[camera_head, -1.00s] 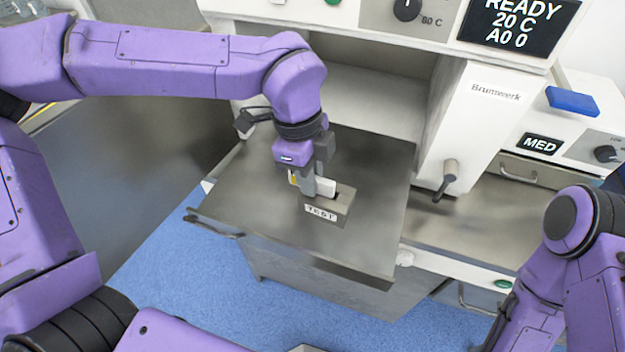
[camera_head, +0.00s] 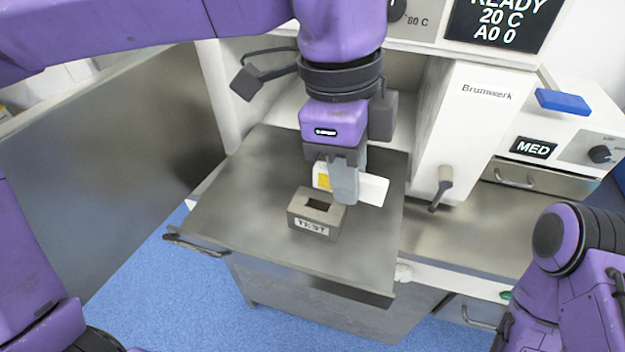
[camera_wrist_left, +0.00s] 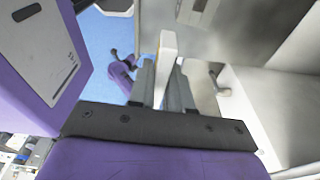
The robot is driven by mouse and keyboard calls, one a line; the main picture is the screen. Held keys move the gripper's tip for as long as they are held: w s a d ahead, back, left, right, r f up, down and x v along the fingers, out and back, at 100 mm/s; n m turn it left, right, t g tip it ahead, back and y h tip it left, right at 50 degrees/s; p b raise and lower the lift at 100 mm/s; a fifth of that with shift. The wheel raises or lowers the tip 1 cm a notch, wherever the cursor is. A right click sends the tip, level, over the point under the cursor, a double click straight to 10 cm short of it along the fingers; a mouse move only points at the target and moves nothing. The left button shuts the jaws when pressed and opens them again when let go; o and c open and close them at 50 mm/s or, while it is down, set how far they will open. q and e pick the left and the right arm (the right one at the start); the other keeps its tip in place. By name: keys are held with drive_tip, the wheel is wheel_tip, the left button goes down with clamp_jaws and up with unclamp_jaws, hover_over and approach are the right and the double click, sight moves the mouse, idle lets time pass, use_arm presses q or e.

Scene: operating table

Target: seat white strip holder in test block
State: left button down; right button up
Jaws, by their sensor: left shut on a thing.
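My left gripper (camera_head: 345,192) is shut on the white strip holder (camera_head: 374,189), which has a yellow patch at its left end. The holder lies about level across the fingers and appears to be above and behind the test block, apart from it. The grey test block (camera_head: 299,212), labelled TEST, stands on the metal shelf with its rectangular slot open and empty at the top. In the left wrist view the white holder (camera_wrist_left: 168,48) sticks out from between the two grey fingers. My right arm is at the right edge; its gripper does not show.
The metal shelf (camera_head: 240,220) has a handle (camera_head: 196,246) at its front left and is mostly clear. A white Brunnwerk housing with a lever (camera_head: 441,185) stands to the right of the shelf. A blue object (camera_head: 563,101) lies on the unit at the right.

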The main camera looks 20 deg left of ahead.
use_arm(q)
drive_tip(key=s+d+r, duration=0.2)
drive_tip(key=d, duration=0.1)
drive_tip(key=shift+s+d+b, duration=0.15)
drive_tip(key=shift+s+b, duration=0.05)
drive_tip(key=shift+b, duration=0.15)
